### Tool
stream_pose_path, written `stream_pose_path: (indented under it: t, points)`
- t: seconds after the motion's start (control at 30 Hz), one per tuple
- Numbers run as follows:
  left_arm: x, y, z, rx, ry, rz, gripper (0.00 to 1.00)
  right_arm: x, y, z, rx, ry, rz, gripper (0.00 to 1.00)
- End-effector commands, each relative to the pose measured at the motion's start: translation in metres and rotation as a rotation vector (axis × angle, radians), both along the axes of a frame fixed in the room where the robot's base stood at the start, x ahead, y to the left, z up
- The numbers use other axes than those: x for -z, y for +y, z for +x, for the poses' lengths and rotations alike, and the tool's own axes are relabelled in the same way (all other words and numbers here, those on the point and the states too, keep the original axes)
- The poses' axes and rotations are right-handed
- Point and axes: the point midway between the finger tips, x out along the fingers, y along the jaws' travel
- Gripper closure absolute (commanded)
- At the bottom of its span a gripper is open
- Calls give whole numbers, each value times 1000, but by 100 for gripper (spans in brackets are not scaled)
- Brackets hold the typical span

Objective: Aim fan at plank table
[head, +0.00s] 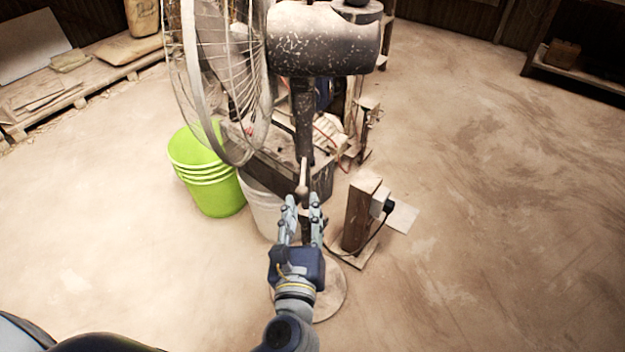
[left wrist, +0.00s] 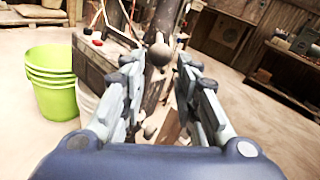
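The standing fan has a round wire cage (head: 215,75) facing left, a dusty dark motor housing (head: 325,45), a dark pole (head: 303,110) and a pale round base (head: 335,290) on the floor. A small pale knob (head: 301,190) sits on the pole; it also shows in the left wrist view (left wrist: 160,53). My left gripper (head: 302,205) is open, its fingers apart, with the knob just beyond and between the fingertips. Contact cannot be told. A low table with planks (head: 85,75) stands at the upper left. My right gripper is out of view.
Stacked green buckets (head: 205,170) and a white bucket (head: 262,205) stand left of the pole. A dark bench or machine (head: 320,180) is behind it. A wooden post with a socket and cable (head: 358,215) stands close right. The dusty floor at right (head: 490,200) is clear.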

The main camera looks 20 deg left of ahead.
Motion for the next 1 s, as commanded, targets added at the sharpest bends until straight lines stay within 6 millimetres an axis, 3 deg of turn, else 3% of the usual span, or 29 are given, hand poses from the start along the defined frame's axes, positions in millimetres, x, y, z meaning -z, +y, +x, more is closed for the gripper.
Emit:
stream_pose_path:
  t: [0.17,0.7,1.0]
  points:
    - [-14,6,1,-18,-29,45,71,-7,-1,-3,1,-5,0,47]
    - [-13,25,88,-15,-28,43,71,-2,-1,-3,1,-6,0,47]
    - [-13,29,103,-15,-26,42,71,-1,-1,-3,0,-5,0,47]
